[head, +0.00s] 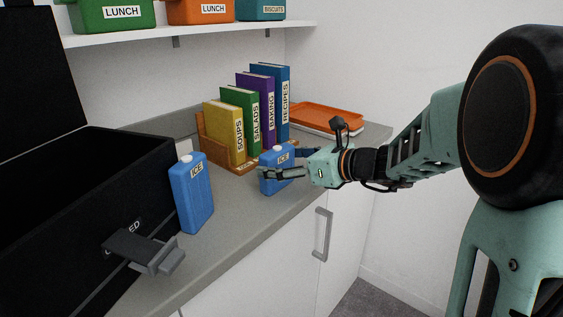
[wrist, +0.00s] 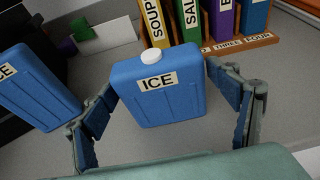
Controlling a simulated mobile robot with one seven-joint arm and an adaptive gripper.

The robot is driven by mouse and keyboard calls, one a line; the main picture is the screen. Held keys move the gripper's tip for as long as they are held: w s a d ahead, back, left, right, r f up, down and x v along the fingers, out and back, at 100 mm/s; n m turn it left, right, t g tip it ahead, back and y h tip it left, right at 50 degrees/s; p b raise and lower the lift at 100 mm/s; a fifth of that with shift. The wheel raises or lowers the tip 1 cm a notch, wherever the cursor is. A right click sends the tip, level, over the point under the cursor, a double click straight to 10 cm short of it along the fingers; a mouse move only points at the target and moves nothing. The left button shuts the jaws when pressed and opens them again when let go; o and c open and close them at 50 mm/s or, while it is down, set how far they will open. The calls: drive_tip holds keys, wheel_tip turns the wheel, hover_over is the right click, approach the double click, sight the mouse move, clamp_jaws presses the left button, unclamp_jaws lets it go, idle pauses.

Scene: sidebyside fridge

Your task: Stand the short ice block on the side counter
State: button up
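The short blue ice block (head: 275,175) with a white cap and an ICE label stands upright on the grey counter (head: 236,211), near its front edge. It also fills the middle of the wrist view (wrist: 160,104). My gripper (head: 282,164) is open around it, one finger on each side. In the wrist view a gap shows between the block and the right finger; the left finger is close to the block, and I cannot tell whether it touches. A taller blue ice block (head: 192,193) stands to the left, also in the wrist view (wrist: 36,88).
A black open box (head: 90,180) with a grey latch (head: 145,250) is at the left. A wooden rack (head: 213,147) of labelled books (head: 240,124) and an orange tray (head: 325,116) stand behind. A shelf (head: 180,32) with labelled bins is above. Bare counter lies between the two blocks.

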drive_tip(key=shift+o, duration=0.8)
drive_tip(key=v, duration=1.2)
